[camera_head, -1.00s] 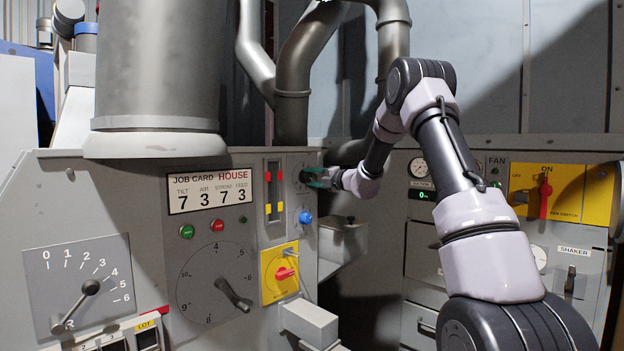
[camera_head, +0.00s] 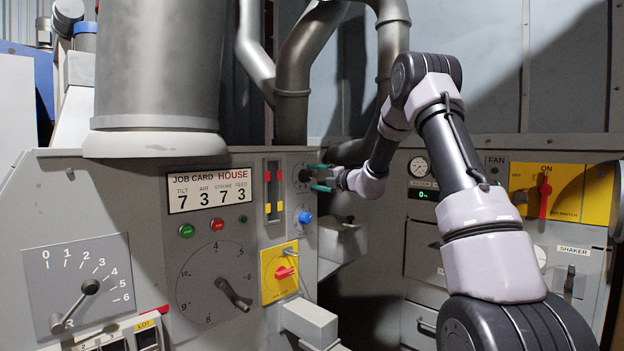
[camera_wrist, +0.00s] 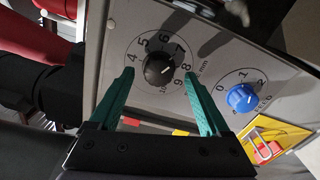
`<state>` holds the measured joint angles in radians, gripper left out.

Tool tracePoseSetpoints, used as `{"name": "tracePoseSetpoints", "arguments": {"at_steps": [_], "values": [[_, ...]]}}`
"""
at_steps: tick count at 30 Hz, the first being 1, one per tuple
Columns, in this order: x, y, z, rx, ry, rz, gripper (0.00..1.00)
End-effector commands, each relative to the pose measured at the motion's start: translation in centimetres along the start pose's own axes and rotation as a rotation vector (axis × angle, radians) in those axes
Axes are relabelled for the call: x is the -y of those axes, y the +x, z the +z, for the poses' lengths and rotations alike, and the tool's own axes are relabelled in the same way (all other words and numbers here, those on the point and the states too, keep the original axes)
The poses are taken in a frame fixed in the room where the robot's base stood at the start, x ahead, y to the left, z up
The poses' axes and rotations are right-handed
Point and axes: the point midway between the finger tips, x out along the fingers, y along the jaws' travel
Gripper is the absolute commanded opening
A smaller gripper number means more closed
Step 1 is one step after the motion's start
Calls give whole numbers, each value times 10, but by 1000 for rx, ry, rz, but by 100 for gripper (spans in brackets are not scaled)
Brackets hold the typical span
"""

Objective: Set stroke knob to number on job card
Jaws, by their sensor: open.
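The job card (camera_head: 209,190) on the panel reads tilt 7, air 3, stroke 7, feed 3. The round black knob (camera_wrist: 158,70) has a dial numbered from about 4 to 10, marked mm. Its pale mark appears to point up and right, toward the 7. In the head view this knob (camera_head: 304,175) is small and partly dark, at the panel's right side. My gripper (camera_head: 314,177) is open in front of it. In the wrist view the green fingers (camera_wrist: 159,76) stand on either side of the knob, apart from it.
A blue knob (camera_wrist: 240,97) with its own small dial sits close by, below the black knob in the head view. A yellow plate with a red switch (camera_head: 285,272) is lower down. A large dial knob (camera_head: 233,293) and a lever (camera_head: 74,305) are farther left.

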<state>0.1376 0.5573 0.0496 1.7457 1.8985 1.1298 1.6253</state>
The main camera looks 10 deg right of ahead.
Motion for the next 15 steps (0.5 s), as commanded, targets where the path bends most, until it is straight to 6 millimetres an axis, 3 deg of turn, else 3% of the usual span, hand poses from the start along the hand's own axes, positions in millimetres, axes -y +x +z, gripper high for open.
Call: {"name": "tracePoseSetpoints", "arguments": {"at_steps": [9,15], "values": [[0,-64,0,1,1,-1,81],[0,-85,-1,-1,0,-1,81]]}}
